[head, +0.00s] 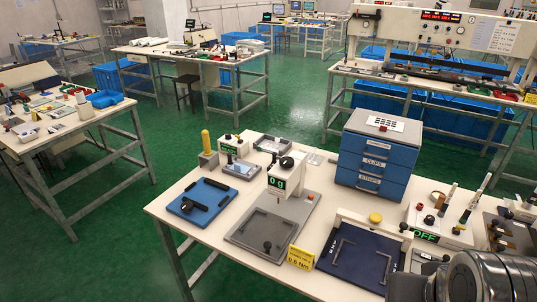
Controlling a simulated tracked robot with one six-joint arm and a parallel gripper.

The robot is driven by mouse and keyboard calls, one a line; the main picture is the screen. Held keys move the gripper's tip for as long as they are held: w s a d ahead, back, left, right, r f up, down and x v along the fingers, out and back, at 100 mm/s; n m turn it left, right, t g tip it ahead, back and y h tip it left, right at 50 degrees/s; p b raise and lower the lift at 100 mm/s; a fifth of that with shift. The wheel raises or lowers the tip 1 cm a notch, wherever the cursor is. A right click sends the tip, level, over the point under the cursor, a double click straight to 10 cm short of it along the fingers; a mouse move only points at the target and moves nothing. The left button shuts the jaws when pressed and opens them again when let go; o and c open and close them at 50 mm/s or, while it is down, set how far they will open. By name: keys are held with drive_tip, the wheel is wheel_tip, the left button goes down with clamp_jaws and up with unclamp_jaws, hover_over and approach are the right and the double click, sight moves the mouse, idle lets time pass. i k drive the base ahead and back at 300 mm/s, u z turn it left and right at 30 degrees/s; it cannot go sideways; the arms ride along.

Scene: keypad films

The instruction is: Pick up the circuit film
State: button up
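I cannot tell for sure which thing is the circuit film. A thin white sheet with dark dots (387,123) lies flat on top of the blue drawer cabinet (366,176), with a small red piece on it. A shallow grey tray (272,144) and a flat pale-blue panel in a frame (242,168) lie at the back of the near table; their contents are too small to make out. Metal parts of my arm show at the bottom right corner. My gripper's fingers are not in view.
The near white table (172,208) also carries a blue fixture (201,200), a grey station with a green display (281,190), a navy plate with a frame (352,262), a yellow sign (300,257) and an "OFF" unit (425,236). Green floor lies between the tables.

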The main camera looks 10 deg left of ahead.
sight(270, 145)
drive_tip(key=k, duration=0.4)
drive_tip(key=u, duration=2.05)
drive_tip(key=i, duration=2.05)
